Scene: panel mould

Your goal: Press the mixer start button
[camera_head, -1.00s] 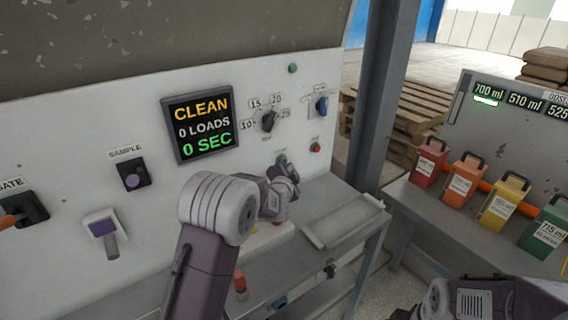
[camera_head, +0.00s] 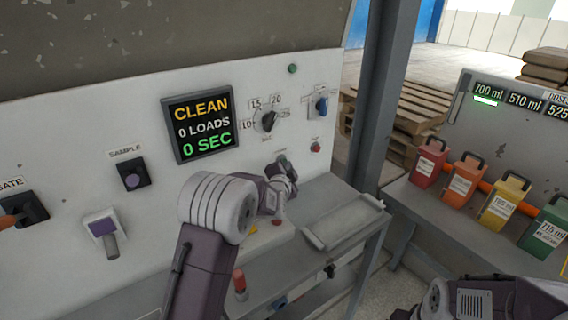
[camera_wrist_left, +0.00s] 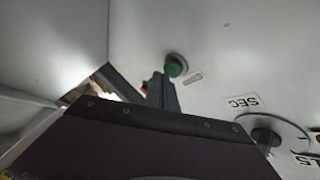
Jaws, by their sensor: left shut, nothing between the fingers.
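The green start button (camera_wrist_left: 176,66) sits on the white panel in the left wrist view, with a small label beside it. In the head view the button (camera_head: 282,158) shows just above my left gripper (camera_head: 285,170), partly hidden by it. My left gripper (camera_wrist_left: 163,90) is shut and empty. Its tips are close below the button in the wrist view; I cannot tell whether they touch it. The display (camera_head: 203,123) reads CLEAN, 0 LOADS, 0 SEC. My right gripper is not in view.
A rotary dial (camera_head: 267,121), a blue selector (camera_head: 321,105) and a red button (camera_head: 315,147) are on the panel near my left gripper. A grey shelf (camera_head: 345,222) lies below. A dark post (camera_head: 383,90) stands to the right.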

